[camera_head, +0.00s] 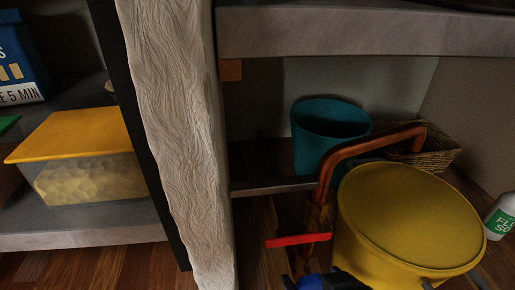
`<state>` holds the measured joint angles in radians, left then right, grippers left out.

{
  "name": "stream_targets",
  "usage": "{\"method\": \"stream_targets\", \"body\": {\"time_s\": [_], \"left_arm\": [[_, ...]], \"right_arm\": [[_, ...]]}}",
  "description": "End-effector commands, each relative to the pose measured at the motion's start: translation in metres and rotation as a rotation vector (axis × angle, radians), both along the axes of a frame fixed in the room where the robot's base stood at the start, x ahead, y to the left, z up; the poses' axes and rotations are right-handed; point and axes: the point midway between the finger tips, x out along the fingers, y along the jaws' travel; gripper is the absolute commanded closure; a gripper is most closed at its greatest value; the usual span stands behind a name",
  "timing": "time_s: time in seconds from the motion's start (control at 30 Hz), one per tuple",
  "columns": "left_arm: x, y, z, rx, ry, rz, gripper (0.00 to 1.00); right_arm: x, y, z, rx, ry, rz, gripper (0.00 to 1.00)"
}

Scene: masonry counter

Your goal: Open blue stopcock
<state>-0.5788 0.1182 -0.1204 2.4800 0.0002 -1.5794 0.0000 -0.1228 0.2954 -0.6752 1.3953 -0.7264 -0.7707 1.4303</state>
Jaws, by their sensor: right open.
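A bent copper pipe (328,180) stands under the counter with a red lever handle (297,240) across its lower part. A blue shape (308,283) at the bottom edge, below the red lever, looks like the blue stopcock handle; it is mostly cut off and its position cannot be read. A dark blue-black shape (343,277) beside it looks like my right gripper, open, with its fingertips not clear. I cannot tell whether it touches the handle. My left gripper is not in view.
A yellow lidded bucket (410,215) stands close to the right of the pipe. Behind are a teal pot (325,125) and a wicker basket (435,150). A rough pale post (185,130) stands left. A white-green bottle (503,215) is at far right.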

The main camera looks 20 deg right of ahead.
Motion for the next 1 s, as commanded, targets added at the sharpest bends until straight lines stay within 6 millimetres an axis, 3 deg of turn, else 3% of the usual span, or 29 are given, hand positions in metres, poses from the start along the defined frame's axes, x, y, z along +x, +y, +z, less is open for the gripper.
{"method": "stream_targets", "body": {"time_s": [0.4, 1.0], "left_arm": [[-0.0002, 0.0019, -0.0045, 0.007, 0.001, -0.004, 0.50], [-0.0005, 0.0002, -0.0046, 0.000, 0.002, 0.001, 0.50]], "right_arm": [[-0.0033, 0.0022, -0.0048, 0.000, 0.001, -0.003, 0.10], [-0.0028, 0.0020, -0.0047, -0.001, 0.000, -0.002, 0.77]]}}
